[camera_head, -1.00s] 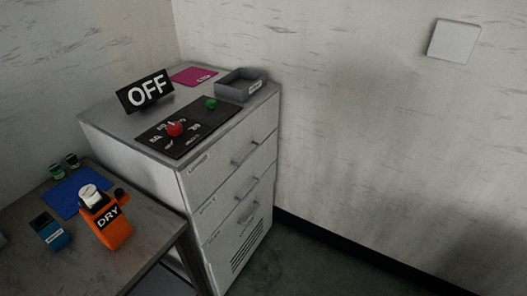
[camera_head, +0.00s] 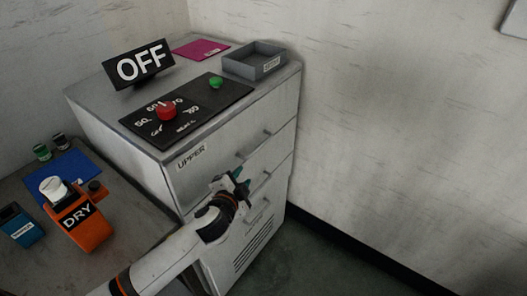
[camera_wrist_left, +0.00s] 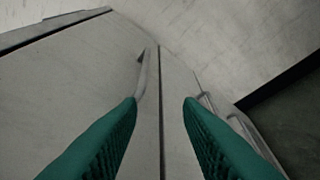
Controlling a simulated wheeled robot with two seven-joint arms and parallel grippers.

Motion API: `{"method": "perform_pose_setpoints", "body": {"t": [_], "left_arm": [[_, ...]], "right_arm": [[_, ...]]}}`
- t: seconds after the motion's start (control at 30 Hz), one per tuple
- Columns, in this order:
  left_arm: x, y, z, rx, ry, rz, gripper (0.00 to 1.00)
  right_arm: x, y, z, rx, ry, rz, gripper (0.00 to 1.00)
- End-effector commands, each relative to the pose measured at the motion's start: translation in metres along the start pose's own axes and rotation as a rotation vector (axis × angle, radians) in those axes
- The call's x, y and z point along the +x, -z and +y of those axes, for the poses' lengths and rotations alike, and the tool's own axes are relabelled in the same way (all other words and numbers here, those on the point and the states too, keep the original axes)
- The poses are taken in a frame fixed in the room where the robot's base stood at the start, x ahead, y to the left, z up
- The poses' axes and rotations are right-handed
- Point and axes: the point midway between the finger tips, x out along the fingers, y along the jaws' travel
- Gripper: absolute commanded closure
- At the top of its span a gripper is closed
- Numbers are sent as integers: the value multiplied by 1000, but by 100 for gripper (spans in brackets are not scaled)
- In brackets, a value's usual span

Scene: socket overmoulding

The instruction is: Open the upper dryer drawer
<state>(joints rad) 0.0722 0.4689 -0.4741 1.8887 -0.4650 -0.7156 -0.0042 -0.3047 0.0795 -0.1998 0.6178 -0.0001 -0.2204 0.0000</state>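The white dryer cabinet stands against the wall, and its upper drawer (camera_head: 213,166), labelled "UPPER", is shut flush. The upper drawer's bar handle (camera_head: 253,147) is uncovered in the head view. My left gripper (camera_head: 241,181) is in front of the cabinet, below and slightly left of that handle. In the left wrist view its green fingers (camera_wrist_left: 160,108) are apart with nothing gripped. A handle (camera_wrist_left: 143,75) shows ahead near the left fingertip, beside a drawer gap. Contact cannot be told. My right gripper is in neither view.
A lower drawer handle (camera_head: 260,181) is just right of my left gripper. On the cabinet top are an "OFF" sign (camera_head: 140,66), a dial panel with a red knob (camera_head: 167,110) and a grey tray (camera_head: 239,70). A table with an orange "DRY" container (camera_head: 83,226) stands at left.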

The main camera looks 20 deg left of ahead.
Motion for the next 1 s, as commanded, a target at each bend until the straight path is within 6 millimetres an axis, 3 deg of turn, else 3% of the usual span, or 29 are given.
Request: {"method": "perform_pose_setpoints", "body": {"t": [0.1, 0.27, 0.7, 1.0], "left_arm": [[0, -18, 16, 44, -45, -54, 67], [13, -21, 20, 49, -52, -59, 67], [91, -25, 23, 48, -50, -57, 67], [117, -26, 24, 47, -49, -57, 67]], "right_arm": [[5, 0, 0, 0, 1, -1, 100], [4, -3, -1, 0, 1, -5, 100], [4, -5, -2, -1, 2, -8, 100], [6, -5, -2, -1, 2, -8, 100]]}}
